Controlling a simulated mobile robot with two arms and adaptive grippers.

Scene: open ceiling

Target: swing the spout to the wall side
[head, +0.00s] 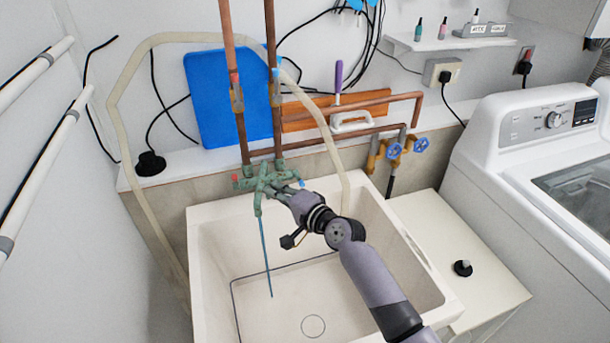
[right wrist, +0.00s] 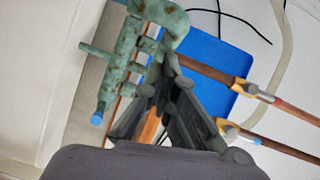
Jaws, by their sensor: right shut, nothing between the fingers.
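The green, weathered tap (head: 268,181) sits at the sink's back edge, below two copper pipes. Its spout (head: 257,203) points forward over the sink, and a thin blue stream falls from it. In the right wrist view the tap body (right wrist: 122,70) is at upper left, and the curved spout (right wrist: 168,18) is at the top. My right gripper (head: 279,194) is just right of the spout, shut and empty; in the right wrist view its fingertips (right wrist: 170,62) come together close beside the tap. I cannot tell whether they touch it. My left gripper is out of view.
The white sink (head: 202,255) is below. A pale hose (head: 120,120) arches over the left side and down behind my arm. A blue board (head: 208,100) leans at the wall. Blue-handled valves (head: 394,150) are on the right, near a washing machine (head: 545,125).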

